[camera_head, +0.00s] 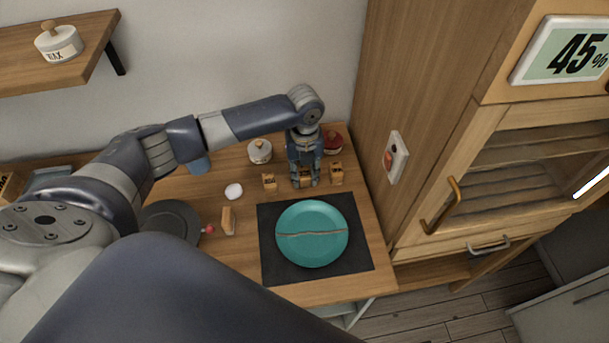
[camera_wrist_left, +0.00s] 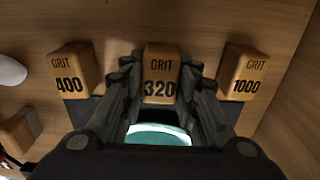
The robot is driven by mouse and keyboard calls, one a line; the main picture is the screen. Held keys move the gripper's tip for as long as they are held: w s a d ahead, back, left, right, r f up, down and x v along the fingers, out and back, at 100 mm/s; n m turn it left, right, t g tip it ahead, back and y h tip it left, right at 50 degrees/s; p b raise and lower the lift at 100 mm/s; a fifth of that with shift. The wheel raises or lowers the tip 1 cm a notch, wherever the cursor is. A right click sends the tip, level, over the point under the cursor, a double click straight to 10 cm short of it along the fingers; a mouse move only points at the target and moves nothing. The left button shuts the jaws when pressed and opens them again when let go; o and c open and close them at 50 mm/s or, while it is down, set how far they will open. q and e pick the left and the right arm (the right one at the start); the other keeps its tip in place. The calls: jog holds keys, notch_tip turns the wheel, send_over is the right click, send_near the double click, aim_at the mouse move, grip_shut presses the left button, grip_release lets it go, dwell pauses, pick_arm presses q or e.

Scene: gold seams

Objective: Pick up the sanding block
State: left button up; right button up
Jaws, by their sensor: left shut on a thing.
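My left gripper (camera_head: 305,182) reaches down to the table and is shut on the middle sanding block, marked GRIT 320 (camera_wrist_left: 160,75). In the left wrist view this block sits between the fingers of the gripper (camera_wrist_left: 160,90). The block marked GRIT 400 (camera_wrist_left: 75,70) stands to its left, also in the head view (camera_head: 269,182). The block marked GRIT 1000 (camera_wrist_left: 244,75) stands to its right, also in the head view (camera_head: 336,174). In the head view the gripper partly hides the held block. I cannot tell whether it is clear of the table. My right gripper is not in view.
A teal plate (camera_head: 312,232) with a seam lies on a dark mat (camera_head: 271,270) in front of the blocks. A white lidded jar (camera_head: 260,151) and a red jar (camera_head: 333,142) stand behind. A tall wooden cabinet (camera_head: 410,90) closes off the right side.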

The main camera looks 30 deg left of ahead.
pick_arm(q)
notch_tip(320, 180, up, 3)
jog(key=shift+w+f+b, duration=0.15)
jog(key=shift+f+b, duration=0.05)
jog(key=shift+b, duration=0.5)
jog(key=s+d+b, duration=0.1)
jog(key=s, duration=0.4)
jog(key=s+d+r+b, duration=0.1)
jog(key=s, duration=0.4)
jog(key=s+d, duration=0.1)
jog(key=s, duration=0.5)
jog(key=shift+d+r+b, duration=0.15)
jog(key=shift+r+b, duration=0.15)
jog(key=shift+b, duration=0.1)
jog(key=shift+o, duration=0.3)
jog(key=shift+w, duration=0.1)
